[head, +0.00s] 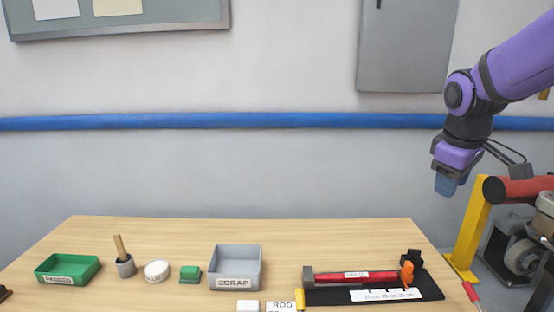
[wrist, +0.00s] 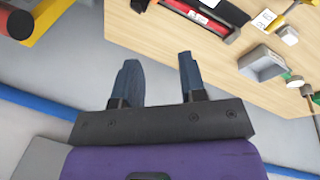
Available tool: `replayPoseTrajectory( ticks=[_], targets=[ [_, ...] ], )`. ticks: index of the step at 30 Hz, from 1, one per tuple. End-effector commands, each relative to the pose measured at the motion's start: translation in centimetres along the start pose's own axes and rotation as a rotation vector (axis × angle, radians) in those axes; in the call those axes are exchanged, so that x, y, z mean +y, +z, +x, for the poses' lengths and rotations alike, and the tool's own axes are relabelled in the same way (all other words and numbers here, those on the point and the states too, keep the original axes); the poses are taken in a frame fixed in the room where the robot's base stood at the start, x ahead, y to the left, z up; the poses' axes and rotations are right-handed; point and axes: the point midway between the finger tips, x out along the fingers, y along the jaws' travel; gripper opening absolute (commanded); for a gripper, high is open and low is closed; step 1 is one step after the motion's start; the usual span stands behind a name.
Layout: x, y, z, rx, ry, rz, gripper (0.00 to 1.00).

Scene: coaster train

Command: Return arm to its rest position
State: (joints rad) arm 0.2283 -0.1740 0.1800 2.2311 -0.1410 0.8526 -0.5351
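My arm reaches in from the upper right of the head view. My gripper (head: 446,186) hangs in the air above and behind the table's right end, well clear of everything on it. In the wrist view my gripper (wrist: 157,62) shows two dark blue fingers spread apart with nothing between them. The wooden table (head: 330,235) lies below and in front in the head view; it also shows in the wrist view (wrist: 150,35).
A black fixture (head: 428,290) with a red rod (head: 370,276) and orange clamp (head: 406,273) sits at the table's right. A grey scrap bin (head: 235,284) and green tray (head: 68,282) stand leftward. A yellow post (head: 472,225) and red roller (head: 512,188) stand right, near my gripper.

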Motion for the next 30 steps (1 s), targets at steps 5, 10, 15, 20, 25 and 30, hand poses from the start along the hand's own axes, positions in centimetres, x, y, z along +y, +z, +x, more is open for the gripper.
replayPoseTrajectory(
  ticks=[5,10,15,20,25,30],
  targets=[
    [-2.5,2.5,-2.7,0.047,0.016,0.118,0.38],
    [-4.7,4.9,-4.6,0.097,0.017,0.233,0.38],
    [-7.0,7.5,-6.0,0.149,0.004,0.348,0.38],
    [-9.0,9.9,-6.9,0.201,-0.020,0.453,0.38],
    [-10.8,12.0,-7.3,0.246,-0.053,0.544,0.38],
    [-11.6,13.1,-7.4,0.267,-0.073,0.591,0.38]
  ],
)
